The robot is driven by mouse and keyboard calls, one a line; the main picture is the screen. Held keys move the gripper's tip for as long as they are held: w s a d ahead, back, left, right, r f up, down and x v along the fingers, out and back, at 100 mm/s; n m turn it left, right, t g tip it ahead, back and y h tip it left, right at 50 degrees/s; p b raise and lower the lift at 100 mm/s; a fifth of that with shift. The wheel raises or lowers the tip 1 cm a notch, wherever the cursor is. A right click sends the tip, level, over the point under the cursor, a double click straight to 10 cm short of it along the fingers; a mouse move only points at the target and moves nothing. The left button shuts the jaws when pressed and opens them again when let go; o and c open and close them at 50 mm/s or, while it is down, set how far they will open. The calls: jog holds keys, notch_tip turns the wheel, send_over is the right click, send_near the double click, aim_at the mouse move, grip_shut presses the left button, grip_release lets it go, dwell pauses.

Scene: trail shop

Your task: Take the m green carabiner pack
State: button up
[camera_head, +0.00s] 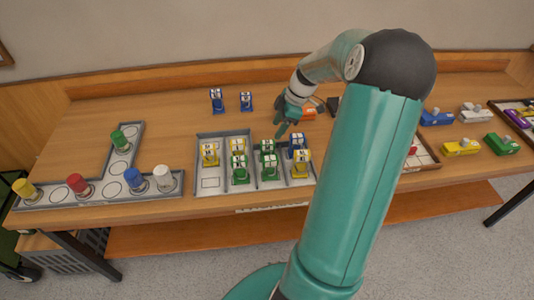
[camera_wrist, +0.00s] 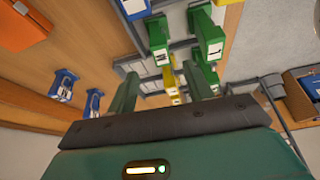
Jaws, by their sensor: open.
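A grey divided tray (camera_head: 225,190) in the head view holds small packs on stands. My gripper (camera_head: 284,127) is open and empty above the tray's rear right side. In the wrist view, green packs (camera_wrist: 206,40) and (camera_wrist: 157,38) lie beyond my spread fingers (camera_wrist: 160,72). Neither finger visibly grips a pack.
Yellow packs (camera_head: 209,154) (camera_head: 302,161) and a blue pack (camera_head: 297,142) share the tray. Two blue packs (camera_head: 217,100) (camera_head: 246,101) stand behind it. An orange item (camera_head: 308,113) lies beside my gripper. A grey L-shaped board (camera_head: 105,195) with coloured cylinders is at left.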

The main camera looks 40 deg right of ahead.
aim_at(266, 150)
jog(key=x, duration=1.2)
jog(key=shift+s, duration=0.15)
grip_shut()
jog(key=shift+d, duration=0.1)
